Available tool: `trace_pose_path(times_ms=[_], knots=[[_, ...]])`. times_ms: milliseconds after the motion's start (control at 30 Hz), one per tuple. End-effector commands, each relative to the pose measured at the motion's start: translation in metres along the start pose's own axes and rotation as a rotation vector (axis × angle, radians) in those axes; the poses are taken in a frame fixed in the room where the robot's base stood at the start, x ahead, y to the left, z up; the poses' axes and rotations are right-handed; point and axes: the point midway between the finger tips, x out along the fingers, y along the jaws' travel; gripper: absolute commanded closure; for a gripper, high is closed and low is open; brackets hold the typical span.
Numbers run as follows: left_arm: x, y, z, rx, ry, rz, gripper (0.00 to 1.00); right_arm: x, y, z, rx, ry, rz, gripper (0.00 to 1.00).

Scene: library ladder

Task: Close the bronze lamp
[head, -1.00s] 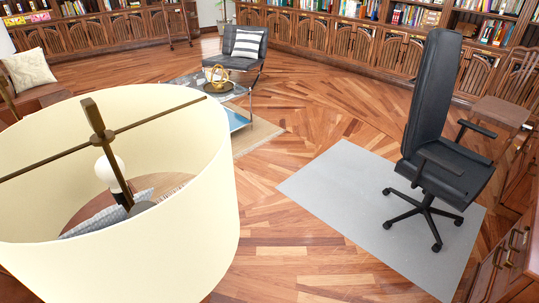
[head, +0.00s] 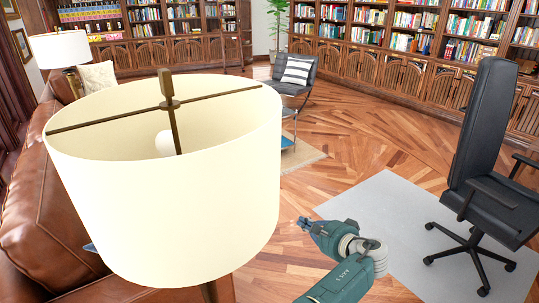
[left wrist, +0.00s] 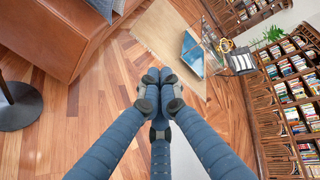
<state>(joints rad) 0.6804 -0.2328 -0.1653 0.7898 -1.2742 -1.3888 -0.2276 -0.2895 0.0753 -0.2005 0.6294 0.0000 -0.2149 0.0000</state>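The near lamp has a large cream drum shade (head: 165,215) with a bronze-coloured cross frame and a post on top. A white bulb (head: 165,143) shows inside; I cannot tell if it is lit. A bit of its brown stem shows below the shade. My left gripper (head: 305,224) is in front and to the right of the shade, apart from it. In the left wrist view its blue fingers (left wrist: 159,78) meet at the tips with nothing seen between them. A dark round base with a pole (left wrist: 20,105) stands at the left there. My right gripper is not in view.
A brown leather sofa (head: 40,215) is left of the lamp, with a second cream-shaded lamp (head: 75,49) behind it. A black office chair (head: 475,160) stands on a grey mat (head: 385,225) at right. Wood floor between is clear. Bookcases line the back.

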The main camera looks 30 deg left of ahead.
Motion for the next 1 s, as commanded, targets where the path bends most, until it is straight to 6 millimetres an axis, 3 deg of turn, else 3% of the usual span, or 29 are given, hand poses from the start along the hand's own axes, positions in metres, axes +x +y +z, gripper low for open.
trace_pose_path(times_ms=[33, 100, 200, 300, 400, 533, 1000], knots=[[-0.017, -0.053, 0.002, -0.049, -0.052, -0.078, 1.00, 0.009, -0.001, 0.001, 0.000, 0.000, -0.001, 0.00], [-0.042, -0.116, 0.017, -0.107, -0.131, -0.167, 1.00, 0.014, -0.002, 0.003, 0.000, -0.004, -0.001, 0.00], [-0.076, -0.178, 0.042, -0.188, -0.230, -0.257, 1.00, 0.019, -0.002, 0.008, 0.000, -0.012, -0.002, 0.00], [-0.101, -0.214, 0.062, -0.248, -0.298, -0.309, 1.00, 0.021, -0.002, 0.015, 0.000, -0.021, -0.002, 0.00], [-0.112, -0.231, 0.073, -0.279, -0.333, -0.333, 1.00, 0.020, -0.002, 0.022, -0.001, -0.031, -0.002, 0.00], [-0.107, -0.240, 0.081, -0.286, -0.345, -0.339, 1.00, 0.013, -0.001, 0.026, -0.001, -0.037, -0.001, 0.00], [-0.027, -0.264, 0.118, -0.284, -0.342, -0.338, 1.00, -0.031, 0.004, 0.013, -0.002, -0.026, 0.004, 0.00]])
